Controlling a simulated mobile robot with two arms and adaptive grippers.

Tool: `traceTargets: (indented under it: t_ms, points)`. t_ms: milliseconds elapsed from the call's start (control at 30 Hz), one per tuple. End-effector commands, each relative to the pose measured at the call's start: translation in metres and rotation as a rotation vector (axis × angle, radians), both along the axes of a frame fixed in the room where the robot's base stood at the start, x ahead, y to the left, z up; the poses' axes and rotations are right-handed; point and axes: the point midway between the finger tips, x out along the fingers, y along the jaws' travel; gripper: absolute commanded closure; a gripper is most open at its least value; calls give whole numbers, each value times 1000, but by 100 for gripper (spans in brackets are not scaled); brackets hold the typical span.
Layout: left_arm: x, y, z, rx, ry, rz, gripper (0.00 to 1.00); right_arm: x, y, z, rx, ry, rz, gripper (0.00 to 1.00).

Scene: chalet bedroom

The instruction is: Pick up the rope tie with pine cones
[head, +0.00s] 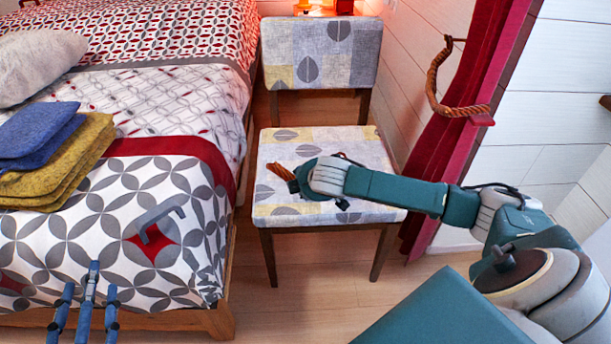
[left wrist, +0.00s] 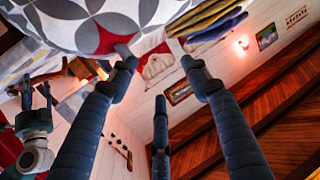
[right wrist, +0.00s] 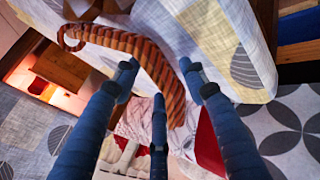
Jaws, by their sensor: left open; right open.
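The brown twisted rope tie (head: 281,171) lies on the patterned chair seat (head: 350,146), mostly hidden behind my right wrist in the head view. In the right wrist view the rope tie (right wrist: 150,52) curves across in front of the fingers, with a curled end at the upper left. I cannot make out pine cones on it. My right gripper (right wrist: 159,68) is open, with the rope in line with the gap between its fingertips; contact cannot be told. My left gripper (head: 88,284) is open and empty, low at the left in front of the bed.
A similar rope (head: 437,95) hangs by the red curtain (head: 448,130) on the right wall. The bed (head: 160,190) stands left of the chair, bearing folded blue cloth (head: 35,130) and yellow cloth (head: 85,150). Floor (head: 310,295) shows free before the chair.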

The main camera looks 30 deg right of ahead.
Motion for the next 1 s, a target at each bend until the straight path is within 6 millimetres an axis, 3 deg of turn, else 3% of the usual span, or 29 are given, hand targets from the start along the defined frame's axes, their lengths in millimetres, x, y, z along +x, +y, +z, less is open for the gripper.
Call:
traceTargets:
  t_ms: [33,200,633,867,1000]
  points:
    - [0,0,0,0,0,0,52,0,0,0,0,0,0,63]
    - [0,0,0,0,1,0,52,0,0,0,0,0,0,96]
    - [-1,1,-4,6,23,1,52,0,0,5,-1,-1,0,96]
    - [-14,10,-42,48,192,13,52,1,0,25,1,-3,1,97]
    - [-35,20,-77,88,363,25,52,1,0,47,0,-4,0,97]
